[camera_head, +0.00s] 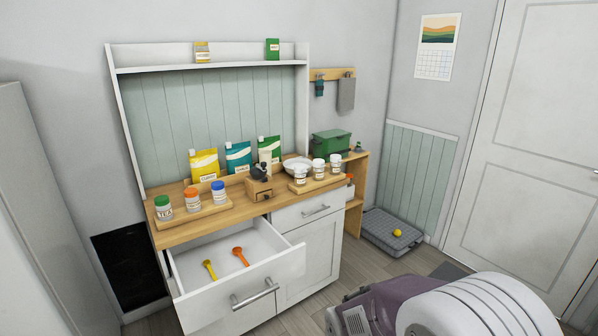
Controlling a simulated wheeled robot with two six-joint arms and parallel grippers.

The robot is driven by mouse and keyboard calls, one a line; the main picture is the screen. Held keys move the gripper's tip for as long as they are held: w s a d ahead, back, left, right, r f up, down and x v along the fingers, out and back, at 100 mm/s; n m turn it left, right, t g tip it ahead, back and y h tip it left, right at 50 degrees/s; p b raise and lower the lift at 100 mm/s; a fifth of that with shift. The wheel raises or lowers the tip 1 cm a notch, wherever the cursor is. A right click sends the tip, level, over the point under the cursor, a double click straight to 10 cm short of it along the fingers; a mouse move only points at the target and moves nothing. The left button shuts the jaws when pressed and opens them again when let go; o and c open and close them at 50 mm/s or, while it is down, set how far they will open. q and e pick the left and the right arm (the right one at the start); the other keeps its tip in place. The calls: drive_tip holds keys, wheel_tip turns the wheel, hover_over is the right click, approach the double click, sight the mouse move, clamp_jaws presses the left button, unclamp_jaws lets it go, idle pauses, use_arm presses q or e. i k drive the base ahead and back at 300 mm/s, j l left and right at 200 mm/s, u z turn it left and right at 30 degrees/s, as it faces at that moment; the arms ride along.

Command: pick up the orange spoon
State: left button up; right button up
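The orange spoon (240,256) lies in the open upper left drawer (282,254) of the white cabinet. Its round head points to the upper left and its handle to the lower right. A yellow spoon (209,269) lies to its left in the same drawer, apart from it. Nothing covers either spoon.
The wooden counter (233,222) above the drawer bears trays of jars, pouches, a bowl and a small grinder. The drawer's front panel and handle (254,295) stick out into the room. A large purple and white object (390,303) fills the lower right.

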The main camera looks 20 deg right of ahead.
sight(237, 252)
drive_tip(key=i+l+u, duration=0.15)
drive_tip(key=i+u, duration=0.2)
drive_tip(key=i+l+u, duration=0.35)
drive_tip(key=i, duration=0.2)
drive_tip(key=i+l+u, duration=0.35)
drive_tip(key=i+l, duration=0.05)
